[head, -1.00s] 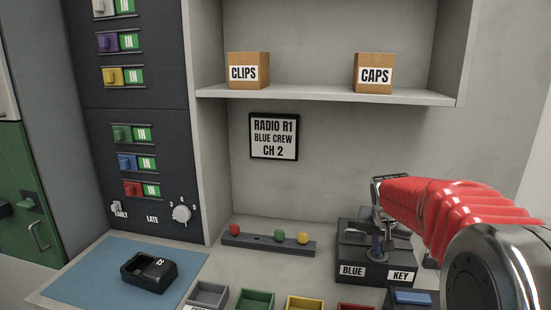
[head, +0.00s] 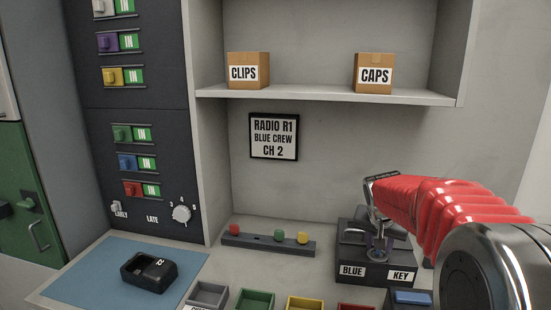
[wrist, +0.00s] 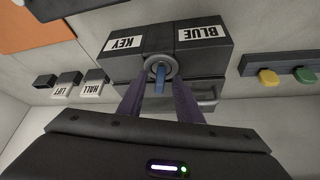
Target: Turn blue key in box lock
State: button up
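The dark box (head: 352,255) with BLUE and KEY labels stands on the bench at right in the head view. In the wrist view the box (wrist: 125,65) appears upside down. Its round lock (wrist: 160,64) holds a blue key (wrist: 159,84). My gripper (wrist: 160,88) is open, one finger on each side of the key, with gaps showing between them. In the head view my gripper (head: 378,250) reaches down to the lock in front of the box and mostly hides the key.
A rail (head: 268,241) with red, green and yellow knobs lies left of the box. Small coloured trays (head: 255,299) line the front. A black holder (head: 149,272) sits on a blue mat (head: 85,270). A shelf (head: 325,96) with two cartons hangs above.

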jog(key=v, duration=1.3)
jog(key=shift+r, duration=0.3)
jog(key=shift+s+a+n, duration=0.1)
jog(key=shift+a+n, duration=0.1)
jog(key=shift+n, duration=0.1)
jog(key=s+a+f+n+y, duration=0.1)
jog(key=s+a+f, duration=0.2)
jog(key=s, duration=0.6)
jog(key=s+a+f+n+y, duration=0.1)
jog(key=s+a+f+n, duration=0.1)
jog(key=s, duration=0.7)
jog(key=s+a+f+n, duration=0.2)
jog(key=s+a+f, duration=0.2)
jog(key=s, duration=0.6)
jog(key=shift+a+f+t+y, duration=0.3)
jog(key=shift+a+f+y, duration=0.05)
jog(key=shift+f+y, duration=0.1)
